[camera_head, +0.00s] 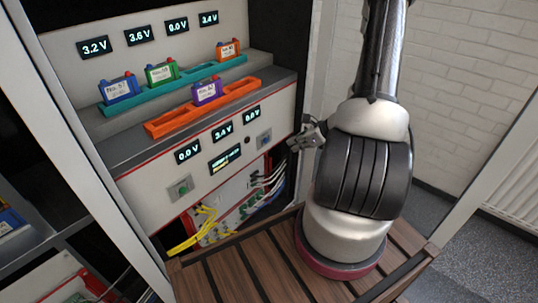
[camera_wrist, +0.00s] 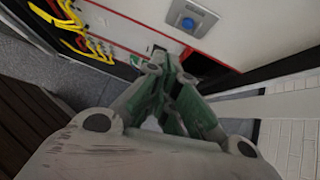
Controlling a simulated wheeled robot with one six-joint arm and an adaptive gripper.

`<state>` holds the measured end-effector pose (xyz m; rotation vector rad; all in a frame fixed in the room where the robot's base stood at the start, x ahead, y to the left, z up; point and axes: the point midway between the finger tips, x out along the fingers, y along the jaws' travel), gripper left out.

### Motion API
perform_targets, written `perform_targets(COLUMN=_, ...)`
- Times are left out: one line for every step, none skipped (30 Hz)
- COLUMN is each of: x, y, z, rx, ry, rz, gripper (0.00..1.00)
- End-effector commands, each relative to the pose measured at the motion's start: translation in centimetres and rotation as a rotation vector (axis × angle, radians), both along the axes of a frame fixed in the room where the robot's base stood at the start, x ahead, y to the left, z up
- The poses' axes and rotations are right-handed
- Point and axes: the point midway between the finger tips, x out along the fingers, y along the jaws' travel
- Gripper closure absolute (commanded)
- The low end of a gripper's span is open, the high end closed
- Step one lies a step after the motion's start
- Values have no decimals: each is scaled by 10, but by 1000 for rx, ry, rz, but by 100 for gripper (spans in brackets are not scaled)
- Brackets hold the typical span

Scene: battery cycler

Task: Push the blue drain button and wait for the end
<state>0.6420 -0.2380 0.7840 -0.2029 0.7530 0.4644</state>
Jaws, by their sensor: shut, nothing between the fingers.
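The blue drain button (camera_head: 264,138) is on a grey square plate at the right of the cycler's lower front panel. It also shows in the wrist view (camera_wrist: 188,23), beyond the fingertips and slightly right. My gripper (camera_head: 299,141) is to the right of the button in the head view, apart from the panel. Its fingers are shut and empty in the wrist view (camera_wrist: 170,62). A green button (camera_head: 181,188) is on the same panel at the left. A small display (camera_head: 225,159) between the buttons shows text too small to read.
Blue (camera_head: 120,90), green (camera_head: 161,75) and orange (camera_head: 228,50) batteries sit in a teal tray (camera_head: 133,104). A purple battery (camera_head: 207,92) sits in an orange tray (camera_head: 172,123). Yellow cables (camera_head: 193,238) hang below the panel. A white brick wall (camera_head: 475,70) is at right.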

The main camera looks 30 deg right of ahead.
Motion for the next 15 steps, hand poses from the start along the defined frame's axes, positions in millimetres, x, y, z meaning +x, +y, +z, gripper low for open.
perform_targets(x=7, y=-7, z=0, rx=-2, ry=1, rz=-47, gripper=100)
perform_targets(x=11, y=-11, z=0, rx=-1, ry=2, rz=-74, gripper=100)
perform_targets(x=14, y=-15, z=0, rx=-1, ry=4, rz=-102, gripper=100)
perform_targets(x=16, y=-17, z=0, rx=1, ry=6, rz=-120, gripper=100)
perform_targets(x=17, y=-18, z=0, rx=2, ry=8, rz=-131, gripper=100)
perform_targets(x=18, y=-19, z=-1, rx=3, ry=11, rz=-144, gripper=100)
perform_targets(x=17, y=-20, z=-1, rx=3, ry=16, rz=-150, gripper=100)
perform_targets(x=17, y=-20, z=-1, rx=5, ry=19, rz=-151, gripper=100)
perform_targets(x=17, y=-20, z=-1, rx=6, ry=18, rz=-151, gripper=100)
perform_targets(x=17, y=-19, z=-1, rx=6, ry=18, rz=-151, gripper=100)
perform_targets(x=17, y=-19, z=-1, rx=7, ry=18, rz=-150, gripper=100)
perform_targets(x=17, y=-19, z=-1, rx=6, ry=18, rz=-149, gripper=100)
perform_targets(x=17, y=-19, z=-1, rx=6, ry=18, rz=-149, gripper=100)
perform_targets(x=17, y=-19, z=-1, rx=6, ry=18, rz=-149, gripper=100)
perform_targets(x=17, y=-19, z=-1, rx=7, ry=17, rz=-148, gripper=100)
